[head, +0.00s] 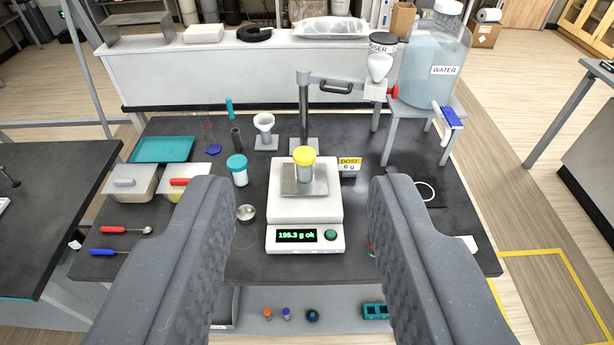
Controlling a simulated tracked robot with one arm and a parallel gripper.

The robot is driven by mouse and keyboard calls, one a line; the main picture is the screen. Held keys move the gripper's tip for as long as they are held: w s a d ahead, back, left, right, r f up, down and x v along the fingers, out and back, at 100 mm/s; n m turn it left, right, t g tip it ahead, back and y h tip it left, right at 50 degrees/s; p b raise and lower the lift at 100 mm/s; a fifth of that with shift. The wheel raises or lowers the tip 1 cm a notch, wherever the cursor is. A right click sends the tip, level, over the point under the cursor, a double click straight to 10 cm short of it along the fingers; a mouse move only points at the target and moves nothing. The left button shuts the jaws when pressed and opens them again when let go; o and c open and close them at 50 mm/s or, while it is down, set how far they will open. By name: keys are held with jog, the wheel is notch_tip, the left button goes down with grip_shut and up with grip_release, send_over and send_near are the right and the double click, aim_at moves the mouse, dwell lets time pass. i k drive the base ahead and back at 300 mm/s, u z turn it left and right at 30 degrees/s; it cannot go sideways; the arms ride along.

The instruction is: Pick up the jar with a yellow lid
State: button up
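The jar with a yellow lid (304,158) stands upright on the metal pan of a white scale (287,215) in the middle of the dark table. The scale's display reads "195.3 g ok". My gripper (294,210) is open, with its two grey fingers wide apart in the foreground. Nothing is between the fingertips in its grasp. The jar lies beyond the fingers, about midway between them in the picture. A second jar, with a teal lid (237,168), stands to the left of the scale.
A stand with an arm (304,105) rises behind the jar, and a doser (381,62) hangs at right. A water jug (430,70) sits on a raised grey stand. A "DOSE 6 g" sign (349,164) stands close right of the jar. A small metal cup (245,212) lies left of the scale.

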aim_at(304, 175)
jog(key=k, duration=1.1)
jog(key=u, duration=0.3)
jog(key=i, duration=0.55)
jog(key=u, duration=0.45)
jog(key=i, duration=1.7)
jog(key=z, duration=0.3)
